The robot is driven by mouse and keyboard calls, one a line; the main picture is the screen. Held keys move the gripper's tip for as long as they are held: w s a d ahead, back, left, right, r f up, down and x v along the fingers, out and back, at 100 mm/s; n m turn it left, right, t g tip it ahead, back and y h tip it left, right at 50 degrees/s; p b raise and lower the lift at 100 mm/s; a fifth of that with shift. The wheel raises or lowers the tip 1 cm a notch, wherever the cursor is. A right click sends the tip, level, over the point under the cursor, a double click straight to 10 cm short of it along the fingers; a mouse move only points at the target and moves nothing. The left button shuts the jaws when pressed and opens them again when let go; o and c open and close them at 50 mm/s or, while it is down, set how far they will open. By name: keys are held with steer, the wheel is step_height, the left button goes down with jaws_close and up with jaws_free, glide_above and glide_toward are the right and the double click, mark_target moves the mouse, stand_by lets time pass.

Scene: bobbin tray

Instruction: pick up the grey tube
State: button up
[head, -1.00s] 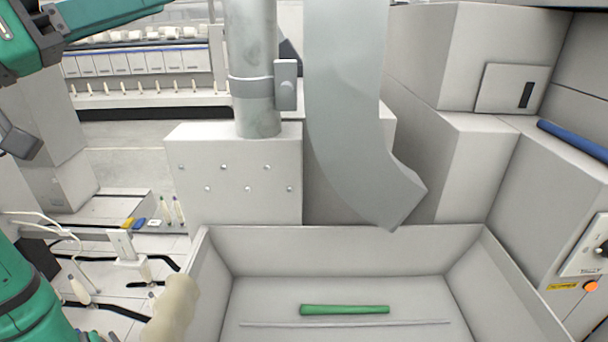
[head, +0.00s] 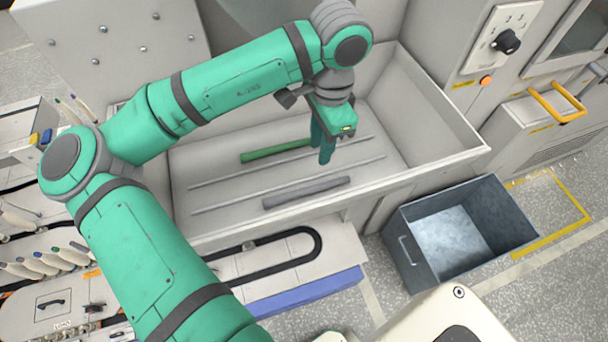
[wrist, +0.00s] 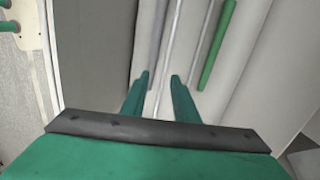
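The grey tube (head: 306,192) lies on the floor of the light grey tray, near its front side. It also shows in the wrist view (wrist: 156,32), just beyond the fingertips. A green tube (head: 275,150) lies farther back in the tray and at the upper right of the wrist view (wrist: 218,45). My gripper (head: 322,150) hangs over the tray with its fingers pointing down, between the two tubes in the head view. In the wrist view its fingers (wrist: 160,78) are apart with nothing between them.
Two thin ridges run along the floor of the tray (head: 430,95) between the tubes. The tray walls stand around them. An open dark grey bin (head: 408,262) stands on the floor at the right. A panel with a black knob (head: 506,41) is at the upper right.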

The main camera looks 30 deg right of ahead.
steer(key=y, duration=0.1)
glide_above(308, 189)
steer(key=d, duration=0.1)
step_height(308, 189, down, 7)
steer(key=shift+s+f, duration=0.15)
steer(key=shift+a+f, duration=0.2)
steer(key=shift+f, duration=1.35)
steer(key=shift+a+f, duration=0.2)
steer(key=shift+f, duration=1.35)
steer(key=shift+c, duration=0.7)
jaws_close()
